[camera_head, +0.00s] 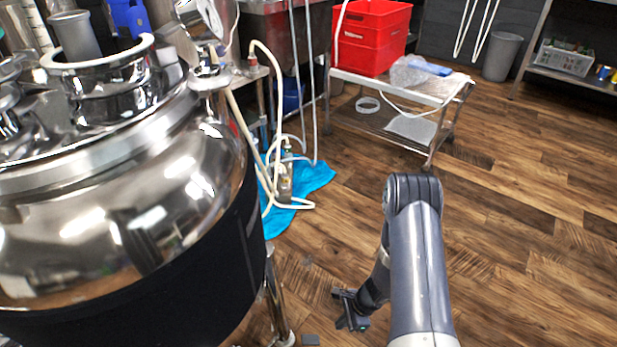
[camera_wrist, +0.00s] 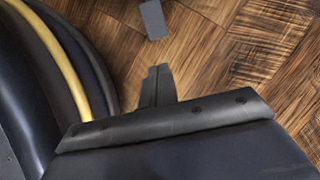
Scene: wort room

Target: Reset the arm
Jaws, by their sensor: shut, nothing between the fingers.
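My arm rises at the lower right of the head view, bent at a rounded grey joint. My gripper (camera_head: 345,308) hangs low over the wooden floor, to the right of the big steel vessel (camera_head: 120,195) and apart from it in that view. In the wrist view my gripper's fingers (camera_wrist: 158,84) are together with nothing between them. A small grey flat piece (camera_head: 310,339) lies on the floor near the vessel's leg. A grey piece also shows at the top of the wrist view (camera_wrist: 153,19).
A steel cart (camera_head: 440,92) with a red crate (camera_head: 372,38) stands at the back. A blue cloth (camera_head: 312,178) and pale hoses (camera_head: 262,150) lie between vessel and cart. In the wrist view a dark curved body with a yellow band (camera_wrist: 62,62) is close on the left. Floor at right is clear.

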